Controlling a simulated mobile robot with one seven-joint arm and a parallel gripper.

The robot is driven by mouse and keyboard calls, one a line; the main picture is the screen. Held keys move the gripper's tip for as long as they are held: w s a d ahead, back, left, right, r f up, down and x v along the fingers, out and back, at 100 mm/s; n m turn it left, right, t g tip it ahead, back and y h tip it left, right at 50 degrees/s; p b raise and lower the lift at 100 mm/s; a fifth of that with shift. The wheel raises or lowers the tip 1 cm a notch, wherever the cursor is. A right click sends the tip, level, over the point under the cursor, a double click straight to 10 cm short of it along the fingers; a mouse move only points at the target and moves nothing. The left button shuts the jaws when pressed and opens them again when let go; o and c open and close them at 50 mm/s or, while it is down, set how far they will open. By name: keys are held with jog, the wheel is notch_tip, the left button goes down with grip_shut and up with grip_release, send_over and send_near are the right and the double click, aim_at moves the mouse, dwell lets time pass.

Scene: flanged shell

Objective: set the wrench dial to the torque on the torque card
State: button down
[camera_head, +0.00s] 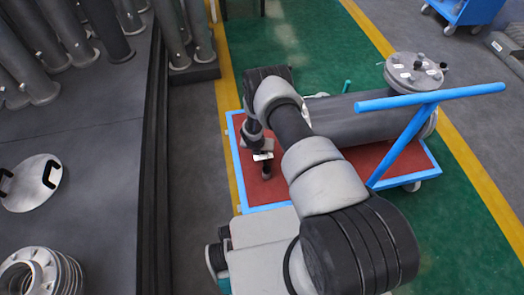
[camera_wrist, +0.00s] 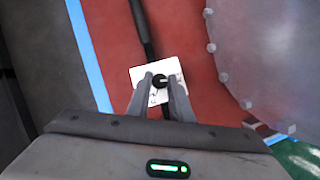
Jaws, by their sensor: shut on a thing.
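In the wrist view my gripper (camera_wrist: 160,85) is shut on a small round black dial knob (camera_wrist: 159,79), which sits between the fingertips. A white dial plate (camera_wrist: 165,65) with small dark marks lies behind the knob. The marks are too small to read, and the fingers cover part of the plate. The black wrench bar (camera_wrist: 140,25) runs away from the plate over the red deck. In the head view the white plate (camera_head: 262,156) shows small, below my gripper. I cannot make out the torque card for certain.
A cart with a red deck (camera_head: 225,165) and blue frame carries a grey flanged shell (camera_head: 350,125). A blue push handle (camera_head: 430,97) rises at its right. The bolted flange (camera_wrist: 270,60) is close at right in the wrist view. A dark bench (camera_head: 100,150) stands left.

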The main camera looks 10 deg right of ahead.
jog(key=m+h, duration=0.1)
jog(key=m, duration=0.1)
jog(key=m+g, duration=0.1)
jog(key=m, duration=0.1)
jog(key=shift+w+a+h, duration=0.2)
jog(key=shift+h, duration=0.2)
jog(key=m+g, duration=0.1)
jog(key=m, duration=0.1)
jog(key=m+g+h, duration=0.1)
jog(key=m, duration=0.2)
jog(key=shift+w+a+m+g+h, duration=0.1)
jog(key=shift+w+m+g+h, duration=0.05)
jog(key=shift+m+g+h, duration=0.15)
jog(key=c, duration=1.6)
grip_release()
jog(key=p+v, duration=0.1)
jog(key=v, duration=0.4)
jog(key=p+v, duration=0.2)
jog(key=v, duration=0.4)
jog(key=p+v, duration=0.1)
jog(key=v, duration=0.5)
jog(key=shift+w+a+r+p, duration=0.1)
jog(key=shift+w+r+p, duration=0.1)
jog(key=shift+p, duration=0.15)
